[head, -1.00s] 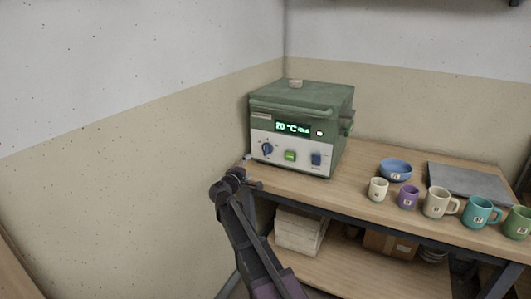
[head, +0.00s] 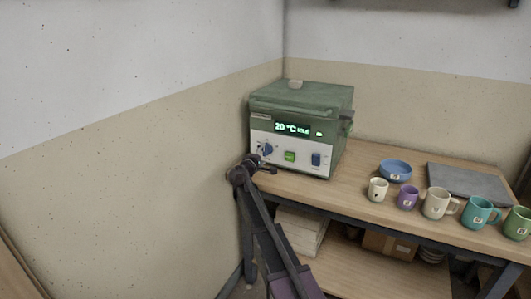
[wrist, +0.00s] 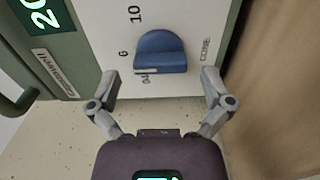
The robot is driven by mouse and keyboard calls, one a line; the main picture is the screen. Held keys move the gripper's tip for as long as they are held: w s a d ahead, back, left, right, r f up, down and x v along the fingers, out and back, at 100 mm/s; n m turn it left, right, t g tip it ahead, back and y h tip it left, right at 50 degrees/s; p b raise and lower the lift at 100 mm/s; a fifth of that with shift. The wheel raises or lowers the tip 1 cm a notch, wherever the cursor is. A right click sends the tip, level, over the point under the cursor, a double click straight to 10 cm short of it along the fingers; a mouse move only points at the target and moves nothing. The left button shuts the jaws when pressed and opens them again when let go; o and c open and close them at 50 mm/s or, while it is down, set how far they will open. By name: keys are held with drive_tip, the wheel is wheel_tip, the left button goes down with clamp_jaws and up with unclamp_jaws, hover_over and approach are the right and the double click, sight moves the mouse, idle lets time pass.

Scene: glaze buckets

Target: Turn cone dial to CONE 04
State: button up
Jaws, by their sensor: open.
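The cone dial is a blue knob (wrist: 161,52) on the pale front panel of the green kiln (head: 302,100). In the wrist view it sits ahead of my gripper (wrist: 158,84), between and slightly beyond the two open fingertips. The fingers are apart and hold nothing. Marks "10", "6" and "04" and the word "CONE" are printed around the knob, and a white line shows at its edge near "04". In the head view my gripper (head: 262,162) is just below the dial (head: 267,149), partly covering the panel's lower left.
A green button (head: 290,156) and a blue switch (head: 315,159) are to the dial's right. The lit display (head: 292,129) reads 20 °C. Several mugs (head: 437,202), a blue bowl (head: 395,170) and a grey slab (head: 468,180) stand on the wooden table (head: 345,200). Free space lies left of the kiln.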

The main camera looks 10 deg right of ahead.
drive_tip(key=shift+x, duration=1.3)
drive_tip(key=c, duration=1)
